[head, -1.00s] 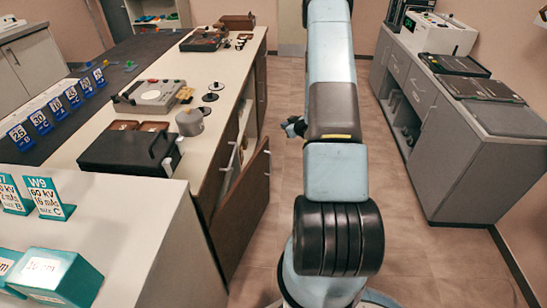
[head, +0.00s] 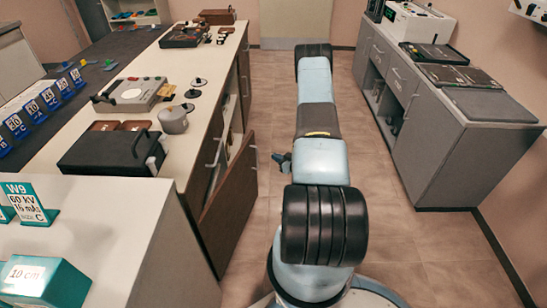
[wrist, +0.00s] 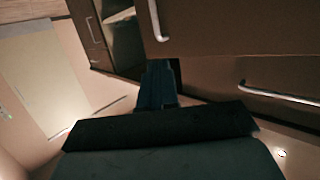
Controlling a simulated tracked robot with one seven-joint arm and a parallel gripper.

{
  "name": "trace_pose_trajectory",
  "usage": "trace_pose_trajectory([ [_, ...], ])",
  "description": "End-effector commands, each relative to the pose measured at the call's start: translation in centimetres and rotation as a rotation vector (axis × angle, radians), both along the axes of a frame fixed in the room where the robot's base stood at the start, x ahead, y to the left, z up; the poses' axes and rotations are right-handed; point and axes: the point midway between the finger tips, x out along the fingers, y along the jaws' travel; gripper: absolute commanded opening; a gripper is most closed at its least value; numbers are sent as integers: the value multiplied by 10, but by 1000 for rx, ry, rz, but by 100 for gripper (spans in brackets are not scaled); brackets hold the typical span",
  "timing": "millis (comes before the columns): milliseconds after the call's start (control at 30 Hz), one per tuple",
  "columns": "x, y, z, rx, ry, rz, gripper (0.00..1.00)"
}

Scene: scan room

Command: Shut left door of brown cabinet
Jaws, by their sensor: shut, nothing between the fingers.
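The brown cabinet runs under a white counter (head: 205,95) on the left of the head view. One brown door (head: 232,190) stands open, swung out into the aisle, with the dark interior partly showing behind it. My gripper (head: 282,160) is shut and empty in the aisle, just right of the open door's edge in the picture; its fingertips are small there. In the wrist view my gripper (wrist: 158,85) points at brown fronts, below a panel with a vertical metal handle (wrist: 155,20). An open gap with shelves (wrist: 122,40) shows beside that panel. Contact cannot be told.
A grey cabinet (head: 440,145) with devices on top lines the right side of the aisle. The tiled floor (head: 385,215) between is clear. A black case (head: 112,152) and a grey cup (head: 173,120) stand on the counter. A white block (head: 120,225) is at the near left.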

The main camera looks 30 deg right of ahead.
Motion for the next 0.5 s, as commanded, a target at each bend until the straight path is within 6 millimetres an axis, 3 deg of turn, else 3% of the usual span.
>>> trace_pose_trajectory([
  [500, 85, 20, -20, 0, 1, 1, 0],
])
